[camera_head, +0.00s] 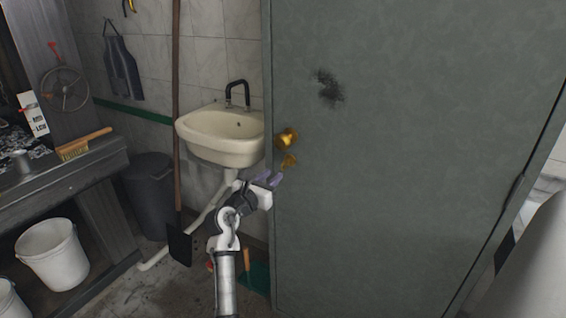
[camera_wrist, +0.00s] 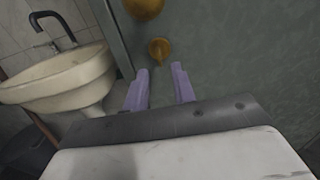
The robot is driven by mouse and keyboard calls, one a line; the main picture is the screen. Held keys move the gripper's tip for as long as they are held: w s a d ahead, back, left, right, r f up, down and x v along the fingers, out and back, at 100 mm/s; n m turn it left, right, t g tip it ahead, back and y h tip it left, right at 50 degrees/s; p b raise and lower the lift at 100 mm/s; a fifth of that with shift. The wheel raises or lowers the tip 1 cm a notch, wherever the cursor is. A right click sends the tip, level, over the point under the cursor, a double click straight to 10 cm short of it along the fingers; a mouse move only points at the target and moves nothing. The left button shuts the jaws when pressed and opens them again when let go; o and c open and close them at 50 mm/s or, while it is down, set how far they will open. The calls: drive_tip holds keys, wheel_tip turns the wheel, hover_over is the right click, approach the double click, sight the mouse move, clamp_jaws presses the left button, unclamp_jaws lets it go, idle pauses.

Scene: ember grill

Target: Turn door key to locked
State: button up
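The grey-green door (camera_head: 400,170) fills the right of the head view. A round brass knob (camera_head: 288,138) sits near its left edge, with the brass key (camera_head: 289,160) just below. In the wrist view the key (camera_wrist: 160,48) is ahead of the fingers, and the knob (camera_wrist: 144,8) is cut off at the top. My gripper (camera_head: 270,178) is just below and left of the key in the head view. In the wrist view my gripper (camera_wrist: 161,78) has its two lilac fingers apart, with nothing between them. The fingertips look short of the key.
A cream sink (camera_head: 222,135) with a black tap is on the wall left of the door. A long-handled shovel (camera_head: 177,130) stands beside it. A dark bin (camera_head: 152,195), a white bucket (camera_head: 52,254) and a bench with a brush (camera_head: 84,145) are further left.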

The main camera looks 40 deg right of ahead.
sight(284, 164)
drive_tip(key=p+x, duration=0.1)
drive_tip(key=x, duration=0.7)
drive_tip(key=shift+w+d, duration=0.2)
drive_tip(key=shift+w, duration=0.05)
clamp_jaws()
